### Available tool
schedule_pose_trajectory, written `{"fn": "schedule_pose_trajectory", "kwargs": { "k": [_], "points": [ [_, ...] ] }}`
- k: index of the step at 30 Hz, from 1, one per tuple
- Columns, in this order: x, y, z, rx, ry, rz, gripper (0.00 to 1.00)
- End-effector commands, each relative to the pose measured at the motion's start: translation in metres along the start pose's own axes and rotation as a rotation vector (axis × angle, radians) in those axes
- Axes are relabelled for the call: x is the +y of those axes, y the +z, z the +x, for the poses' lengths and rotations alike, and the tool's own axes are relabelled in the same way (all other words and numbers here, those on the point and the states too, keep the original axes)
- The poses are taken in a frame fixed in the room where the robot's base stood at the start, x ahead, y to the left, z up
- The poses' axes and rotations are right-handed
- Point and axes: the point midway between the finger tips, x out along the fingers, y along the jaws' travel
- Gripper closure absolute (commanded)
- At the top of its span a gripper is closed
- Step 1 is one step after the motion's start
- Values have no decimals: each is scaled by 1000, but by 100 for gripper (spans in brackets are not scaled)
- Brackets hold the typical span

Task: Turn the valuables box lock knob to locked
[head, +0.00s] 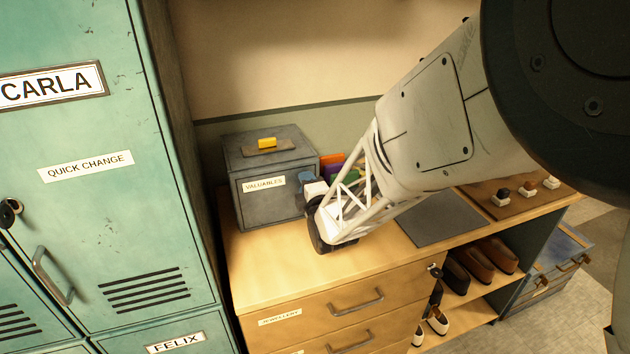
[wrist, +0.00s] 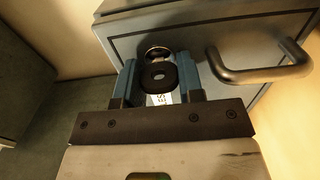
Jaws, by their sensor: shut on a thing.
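The valuables box (head: 268,206) is a grey metal box with a white label, standing at the left of the wooden cabinet top. Its grey front also shows in the wrist view (wrist: 200,37), with a dark bar handle (wrist: 262,72) at the right. My gripper (head: 312,180) is at the right part of the box front. In the wrist view my gripper (wrist: 157,68) has its blue fingers on either side of the dark lock knob (wrist: 145,75), shut on it. A silver ring shows behind the knob. The knob's locked or unlocked position cannot be told. My gripper hides the knob in the head view.
A yellow block (head: 267,142) lies on the box's lid. Coloured items (head: 333,160) stand right behind my gripper. Green lockers (head: 120,210) rise at the left. A grey mat (head: 437,221) and a board with small knobs (head: 515,193) lie to the right.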

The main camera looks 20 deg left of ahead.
Motion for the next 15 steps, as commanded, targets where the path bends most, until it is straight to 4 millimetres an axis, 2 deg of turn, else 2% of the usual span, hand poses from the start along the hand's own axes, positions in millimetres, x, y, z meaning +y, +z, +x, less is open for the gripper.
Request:
{"fn": "schedule_pose_trajectory", "kwargs": {
  "k": [12,13,15],
  "points": [
    [0,-1,0,1,0,-8,89],
    [0,-1,0,1,0,-8,60],
    [0,-1,0,1,0,-8,50]
  ]
}}
